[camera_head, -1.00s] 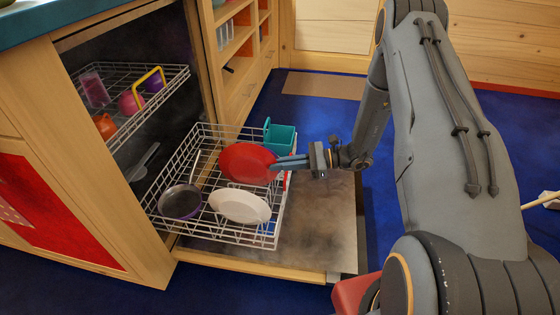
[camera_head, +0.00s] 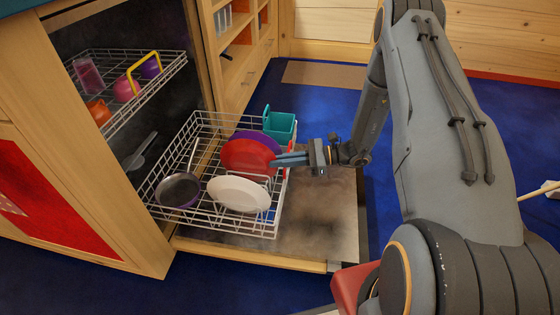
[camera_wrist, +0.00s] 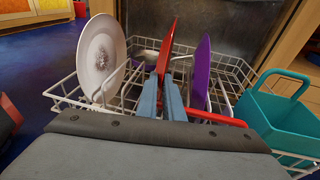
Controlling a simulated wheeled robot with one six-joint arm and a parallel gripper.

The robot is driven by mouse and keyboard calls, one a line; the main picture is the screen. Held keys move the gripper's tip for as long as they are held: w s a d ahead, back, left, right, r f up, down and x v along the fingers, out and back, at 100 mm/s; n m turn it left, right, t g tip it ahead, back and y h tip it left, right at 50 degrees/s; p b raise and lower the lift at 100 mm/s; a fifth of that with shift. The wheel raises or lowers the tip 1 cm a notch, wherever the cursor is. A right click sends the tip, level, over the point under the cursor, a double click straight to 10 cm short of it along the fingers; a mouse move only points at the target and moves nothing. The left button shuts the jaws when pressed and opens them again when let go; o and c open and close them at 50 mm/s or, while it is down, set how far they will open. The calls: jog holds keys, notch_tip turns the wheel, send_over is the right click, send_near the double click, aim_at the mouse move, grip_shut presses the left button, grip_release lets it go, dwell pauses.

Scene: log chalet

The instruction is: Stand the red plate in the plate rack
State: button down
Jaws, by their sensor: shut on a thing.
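The red plate (camera_head: 248,154) is in the lower dishwasher rack (camera_head: 222,232). In the wrist view it stands nearly upright, edge-on, between a white plate (camera_wrist: 100,58) on the left and a purple plate (camera_wrist: 201,72) on the right. My gripper (camera_head: 290,160) is shut on its near edge, and its blue fingers (camera_wrist: 161,97) point into the rack. The white plate (camera_head: 240,194) leans in front of the red plate in the head view, and the purple plate (camera_head: 262,138) shows behind it. The red plate's lower edge is hidden, so I cannot tell whether it touches the wires.
A pan (camera_head: 178,191) lies at the rack's left. A teal basket (camera_head: 280,122) sits at its back right corner. The upper rack (camera_head: 140,86) holds several cups. The open door (camera_head: 325,215) lies flat below, with bare floor to the right.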

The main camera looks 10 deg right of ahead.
jog(key=shift+f, duration=0.25)
jog(key=c, duration=1.8)
grip_release()
jog(key=shift+s, duration=0.1)
jog(key=shift+s+a, duration=0.1)
notch_tip(320, 180, up, 16)
jog(key=p, duration=1)
jog(key=shift+s+d+r+n+t+h+p, duration=0.55)
jog(key=shift+s+r+n+p, duration=1.1)
jog(key=shift+r+p, duration=0.8)
jog(key=shift+s+d+r+n+t+h+p, duration=0.4)
jog(key=shift+s+d+r+n+t+p, duration=0.35)
jog(key=shift+s+r+n+p, duration=1.15)
jog(key=shift+s+d+r+n+t+h+p, duration=0.55)
jog(key=shift+s+r+n+p, duration=0.8)
jog(key=shift+r+p, duration=1.55)
